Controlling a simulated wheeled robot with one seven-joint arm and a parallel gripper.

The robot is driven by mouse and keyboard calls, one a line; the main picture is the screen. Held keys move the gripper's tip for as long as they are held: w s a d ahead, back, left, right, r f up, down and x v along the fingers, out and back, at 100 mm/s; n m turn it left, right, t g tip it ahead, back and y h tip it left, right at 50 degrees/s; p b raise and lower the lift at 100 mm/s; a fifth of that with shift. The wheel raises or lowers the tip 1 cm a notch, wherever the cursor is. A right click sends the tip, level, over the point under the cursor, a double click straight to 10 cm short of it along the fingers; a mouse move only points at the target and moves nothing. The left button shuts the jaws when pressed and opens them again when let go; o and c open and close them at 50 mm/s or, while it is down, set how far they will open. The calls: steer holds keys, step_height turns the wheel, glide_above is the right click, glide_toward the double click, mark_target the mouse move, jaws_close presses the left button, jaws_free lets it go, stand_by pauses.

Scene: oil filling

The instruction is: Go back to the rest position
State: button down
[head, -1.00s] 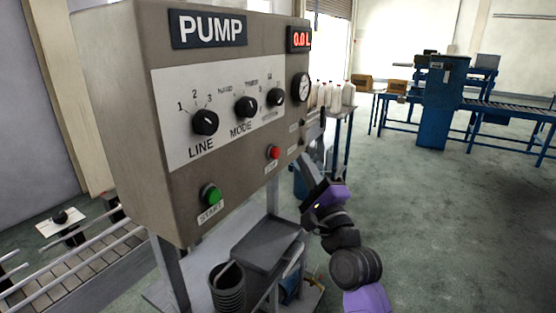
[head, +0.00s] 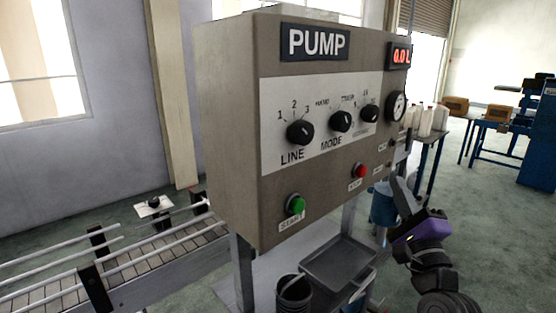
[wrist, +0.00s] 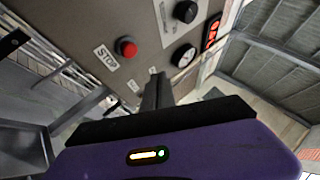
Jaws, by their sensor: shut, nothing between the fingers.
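My gripper (head: 402,190) is at the right end of the pump panel in the head view, below the gauge, with my purple and black wrist beneath it. In the wrist view my gripper (wrist: 157,90) points up toward the panel's lower edge, its fingers together and empty. I cannot tell from these views whether the fingertips touch the panel. The grey pump panel (head: 225,130) has knobs, a green START button (head: 295,205) and a red STOP button (head: 361,171). The STOP button also shows in the wrist view (wrist: 126,47). The display (head: 400,55) reads 0.0 L.
A roller conveyor (head: 150,262) runs at the lower left. A grey tray (head: 338,262) and a dark bucket (head: 294,293) stand under the panel. White bottles (head: 439,118) stand on a table behind at the right. The green floor (head: 500,235) at the right is open.

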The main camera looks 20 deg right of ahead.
steer(key=s+a+f+n+g+y, duration=0.2)
steer(key=s+a+f+n, duration=0.6)
steer(key=s, duration=0.4)
steer(key=s+a+f+n+g+y, duration=0.2)
steer(key=s+a+f+n, duration=0.5)
steer(key=s, duration=0.6)
steer(key=s+a+f+n+g+y, duration=0.2)
steer(key=s+a+f+n, duration=0.6)
steer(key=s, duration=0.5)
steer(key=a+n+y, duration=0.1)
steer(key=a+n, duration=0.1)
steer(key=shift+f+n+g+y, duration=0.3)
steer(key=shift+g+y, duration=0.1)
